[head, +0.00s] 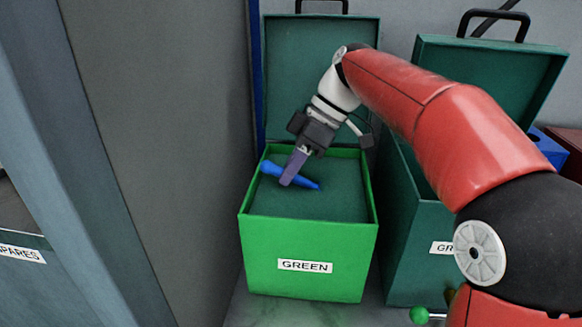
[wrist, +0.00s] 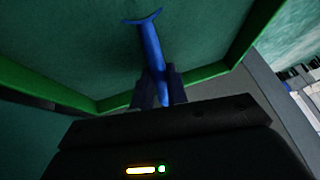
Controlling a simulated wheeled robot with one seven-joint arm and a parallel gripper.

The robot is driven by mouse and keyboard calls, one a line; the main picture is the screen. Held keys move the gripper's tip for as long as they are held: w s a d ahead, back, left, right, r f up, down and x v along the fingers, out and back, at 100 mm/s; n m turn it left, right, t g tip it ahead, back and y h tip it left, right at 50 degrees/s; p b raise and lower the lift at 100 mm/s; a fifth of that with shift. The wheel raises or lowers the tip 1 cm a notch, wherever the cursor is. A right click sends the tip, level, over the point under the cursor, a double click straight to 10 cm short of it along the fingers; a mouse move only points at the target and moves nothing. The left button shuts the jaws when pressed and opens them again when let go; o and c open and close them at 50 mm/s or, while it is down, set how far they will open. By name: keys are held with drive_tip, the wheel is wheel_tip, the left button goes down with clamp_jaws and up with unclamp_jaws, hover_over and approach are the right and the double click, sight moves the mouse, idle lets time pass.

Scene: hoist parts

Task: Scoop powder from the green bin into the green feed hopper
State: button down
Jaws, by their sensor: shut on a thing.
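The green bin (head: 308,243) stands open in the head view, labelled GREEN, with its lid raised behind it. Dark green powder (head: 325,205) fills much of its inside. My gripper (head: 290,181) reaches down into the bin opening and is shut on a blue scoop (head: 306,184). In the wrist view the scoop (wrist: 150,45) runs away from between my fingers (wrist: 156,88), its flared end over the dark green surface. I cannot tell whether the scoop touches the powder. I see no green feed hopper that I can identify.
A second, darker green bin (head: 402,255) with an open lid stands close on the right, its label partly hidden by my arm. A container labelled SPARES (head: 22,254) is at the far left. A grey wall panel (head: 165,120) rises left of the green bin.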

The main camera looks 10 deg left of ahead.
drive_tip(key=shift+r, duration=0.1)
wheel_tip(320, 180, up, 9)
drive_tip(key=p, duration=0.8)
drive_tip(key=shift+r, duration=0.2)
